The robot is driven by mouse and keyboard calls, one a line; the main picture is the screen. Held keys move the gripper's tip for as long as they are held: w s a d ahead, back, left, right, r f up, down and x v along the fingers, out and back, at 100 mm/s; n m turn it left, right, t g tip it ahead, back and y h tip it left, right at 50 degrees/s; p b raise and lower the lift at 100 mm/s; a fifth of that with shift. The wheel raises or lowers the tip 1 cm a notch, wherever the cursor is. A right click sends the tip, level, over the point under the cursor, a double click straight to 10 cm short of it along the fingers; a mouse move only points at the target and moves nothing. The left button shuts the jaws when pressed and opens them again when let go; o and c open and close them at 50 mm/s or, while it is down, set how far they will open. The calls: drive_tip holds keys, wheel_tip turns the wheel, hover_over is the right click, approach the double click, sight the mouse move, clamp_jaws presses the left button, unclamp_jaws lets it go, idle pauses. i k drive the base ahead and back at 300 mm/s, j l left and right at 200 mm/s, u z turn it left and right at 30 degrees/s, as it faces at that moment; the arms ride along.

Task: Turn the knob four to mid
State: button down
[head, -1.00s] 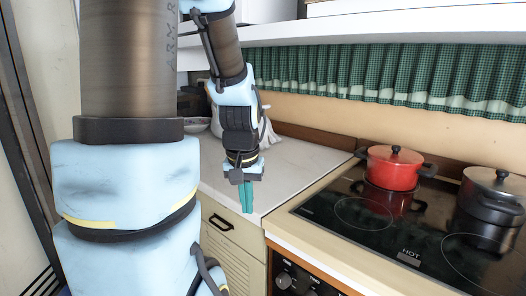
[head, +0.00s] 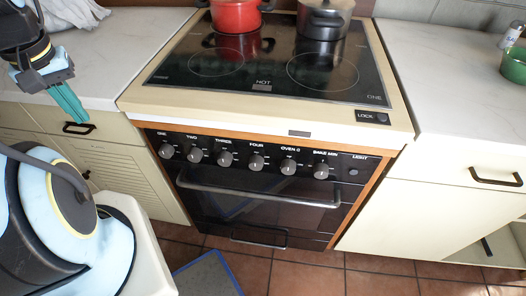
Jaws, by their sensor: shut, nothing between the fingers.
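The stove's front panel carries a row of grey knobs under white labels. Knob four (head: 256,162) is under the label FOUR, near the middle of the row, with the knob for THREE (head: 225,158) to its left and the OVEN knob (head: 288,167) to its right. Its pointer setting is too small to read. My gripper (head: 70,104) has teal fingers, shut and empty, and hangs at the left near the counter's front edge, well left of and above the knobs, touching none of them.
The oven door handle (head: 258,194) runs across below the knobs. A red pot (head: 236,16) and a dark pot (head: 322,22) stand at the back of the black hob (head: 262,66). A drawer handle (head: 78,128) sits just below my gripper. The tiled floor before the oven looks mostly free.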

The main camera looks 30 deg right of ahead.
sight(255, 163)
drive_tip(key=k+j+u, duration=0.25)
drive_tip(key=k, duration=0.2)
drive_tip(key=k+j+u, duration=0.25)
drive_tip(key=k+j, duration=0.1)
drive_tip(key=k, duration=0.1)
